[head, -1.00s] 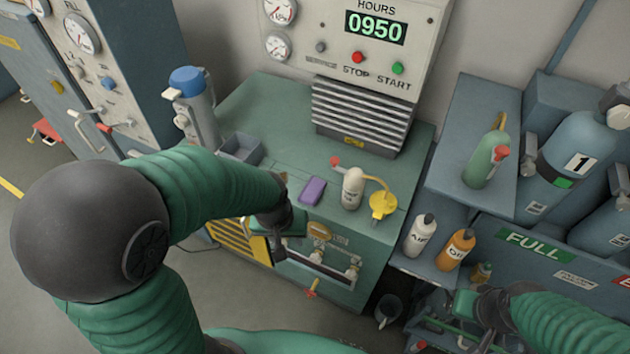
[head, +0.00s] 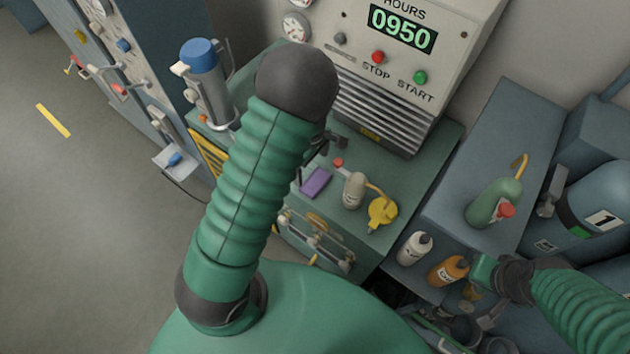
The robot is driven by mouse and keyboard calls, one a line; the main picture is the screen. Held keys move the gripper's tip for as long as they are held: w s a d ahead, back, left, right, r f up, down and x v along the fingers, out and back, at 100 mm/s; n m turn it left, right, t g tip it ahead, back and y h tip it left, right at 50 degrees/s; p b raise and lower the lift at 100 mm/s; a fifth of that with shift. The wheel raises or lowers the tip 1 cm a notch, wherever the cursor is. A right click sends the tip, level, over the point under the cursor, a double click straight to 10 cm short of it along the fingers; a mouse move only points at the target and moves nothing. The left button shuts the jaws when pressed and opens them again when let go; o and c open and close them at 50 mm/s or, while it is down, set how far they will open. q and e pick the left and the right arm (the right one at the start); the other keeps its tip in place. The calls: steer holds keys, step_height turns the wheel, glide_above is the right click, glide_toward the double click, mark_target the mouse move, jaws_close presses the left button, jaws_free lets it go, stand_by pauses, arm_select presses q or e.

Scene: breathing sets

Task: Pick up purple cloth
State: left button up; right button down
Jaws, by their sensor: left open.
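The purple cloth (head: 316,182) lies as a small flat folded block on the green bench top (head: 405,222), left of a cream bottle. My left arm rises in front of the bench and bends over at a dark elbow. My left gripper (head: 329,146) shows only in part just above the cloth in the picture, partly hidden by my arm. It is open, and the cloth is not between its fingers. My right gripper (head: 487,272) is at the lower right near the orange bottle; its fingers are unclear.
The cream bottle (head: 354,190) and a yellow item (head: 382,213) stand right of the cloth. A control panel (head: 400,60) rises behind. A blue-capped cylinder (head: 207,85) stands at the left. A green bottle (head: 492,203) stands on the right shelf. Open floor lies left.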

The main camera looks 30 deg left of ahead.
mark_target(316, 181)
arm_select(q)
steer(key=shift+w+d+f, duration=0.15)
steer(key=shift+f, duration=0.4)
steer(key=shift+w+d+f, duration=0.1)
steer(key=shift+f, duration=0.45)
steer(key=f, duration=0.1)
steer(key=d+f, duration=0.1)
steer(key=f, duration=0.1)
steer(key=s+f, duration=0.1)
steer(key=shift+d+f, duration=0.2)
steer(key=shift+w+a+f, duration=0.15)
steer(key=shift+w+f, duration=0.05)
steer(key=shift+s+r, duration=0.1)
steer(key=c, duration=1.1)
